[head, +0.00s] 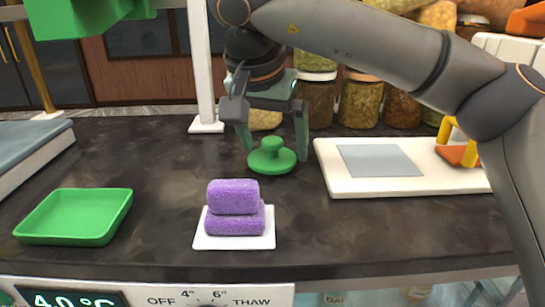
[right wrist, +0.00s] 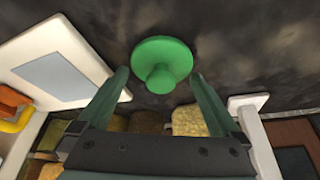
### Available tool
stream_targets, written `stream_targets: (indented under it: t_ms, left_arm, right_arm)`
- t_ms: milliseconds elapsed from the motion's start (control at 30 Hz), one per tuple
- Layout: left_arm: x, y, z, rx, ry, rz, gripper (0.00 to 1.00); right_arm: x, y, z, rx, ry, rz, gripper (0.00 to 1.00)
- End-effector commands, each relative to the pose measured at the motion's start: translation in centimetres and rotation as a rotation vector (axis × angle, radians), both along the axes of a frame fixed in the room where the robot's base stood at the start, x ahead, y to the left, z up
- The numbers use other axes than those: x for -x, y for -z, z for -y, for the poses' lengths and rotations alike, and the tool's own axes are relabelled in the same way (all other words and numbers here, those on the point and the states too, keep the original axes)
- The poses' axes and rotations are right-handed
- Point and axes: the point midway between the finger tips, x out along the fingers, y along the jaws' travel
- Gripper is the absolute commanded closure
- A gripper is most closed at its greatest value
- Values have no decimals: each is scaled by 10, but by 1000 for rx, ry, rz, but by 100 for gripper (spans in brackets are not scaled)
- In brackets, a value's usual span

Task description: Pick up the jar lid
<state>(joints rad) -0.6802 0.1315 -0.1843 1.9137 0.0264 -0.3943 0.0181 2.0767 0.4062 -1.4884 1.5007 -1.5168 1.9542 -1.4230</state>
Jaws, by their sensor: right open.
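The jar lid (head: 271,157) is a round green disc with a knob on top. It lies flat on the dark counter near the middle of the head view. My right gripper (head: 276,146) points down over the lid with its fingers apart, one on either side of the knob. In the right wrist view the lid (right wrist: 161,62) shows just beyond the two open fingertips (right wrist: 158,75), with nothing held between them. I cannot tell whether the fingers touch the lid. My left gripper does not show.
Purple blocks (head: 234,197) are stacked on a white square (head: 268,241) in front of the lid. A green tray (head: 71,241) sits at left. A white board (head: 330,180) with a grey sheet lies at right. A white post (head: 206,125) and filled jars (head: 361,101) stand behind.

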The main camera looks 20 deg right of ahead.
Motion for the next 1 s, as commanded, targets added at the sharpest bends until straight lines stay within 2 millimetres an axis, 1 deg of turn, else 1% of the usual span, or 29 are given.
stream_targets:
  t_ms: [167, 267, 700, 1000]
  left_arm:
    - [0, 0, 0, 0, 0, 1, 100]
    - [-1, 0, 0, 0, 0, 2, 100]
    - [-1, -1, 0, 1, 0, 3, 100]
    - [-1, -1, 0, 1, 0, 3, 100]
  right_arm:
    - [0, 0, 0, 0, 0, 0, 0]
    - [0, 0, 0, 0, 0, 0, 10]
    - [0, 0, 0, 0, 0, 0, 60]
    - [0, -2, 0, 0, 1, 2, 61]
